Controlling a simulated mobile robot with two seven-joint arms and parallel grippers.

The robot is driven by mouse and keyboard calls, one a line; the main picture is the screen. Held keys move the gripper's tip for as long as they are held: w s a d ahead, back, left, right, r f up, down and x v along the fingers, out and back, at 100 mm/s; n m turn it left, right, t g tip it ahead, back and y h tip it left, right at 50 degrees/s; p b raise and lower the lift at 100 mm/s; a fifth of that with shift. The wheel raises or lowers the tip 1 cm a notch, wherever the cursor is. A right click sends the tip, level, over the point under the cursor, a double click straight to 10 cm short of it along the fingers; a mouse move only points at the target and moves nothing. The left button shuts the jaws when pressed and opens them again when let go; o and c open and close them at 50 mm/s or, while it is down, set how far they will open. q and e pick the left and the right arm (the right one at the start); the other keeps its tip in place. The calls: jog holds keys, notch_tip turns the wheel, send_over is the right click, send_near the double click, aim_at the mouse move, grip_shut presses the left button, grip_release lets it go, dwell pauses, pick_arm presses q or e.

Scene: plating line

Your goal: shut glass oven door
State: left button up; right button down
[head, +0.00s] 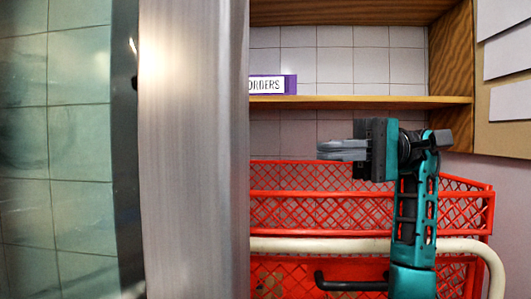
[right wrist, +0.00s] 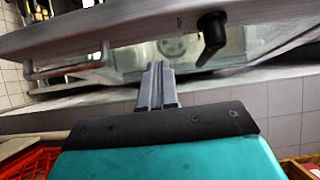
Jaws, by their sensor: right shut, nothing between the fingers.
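A large glass panel (head: 55,150), which looks like the glass oven door, fills the left of the head view with a dark edge strip. A broad upright brushed-steel face (head: 195,150) stands beside it. I cannot tell how far open the door is. My right gripper (head: 322,150) is shut and empty, pointing left, apart from the steel in the picture. In the right wrist view its fingers (right wrist: 158,88) point towards a grey metal-framed glass structure (right wrist: 120,25) with a black knob-like handle (right wrist: 211,35). Contact there cannot be told. My left gripper is out of view.
Red lattice baskets (head: 320,195) stand behind and below my right arm, with a cream rail (head: 330,245) across them. A wooden shelf (head: 370,102) holds a purple item labelled "ORDERS" (head: 268,85). A board with white sheets (head: 505,110) hangs at the right.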

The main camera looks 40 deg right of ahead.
jog(key=a, duration=1.1)
jog(key=shift+w+a+p, duration=0.25)
jog(key=shift+w+p, duration=0.1)
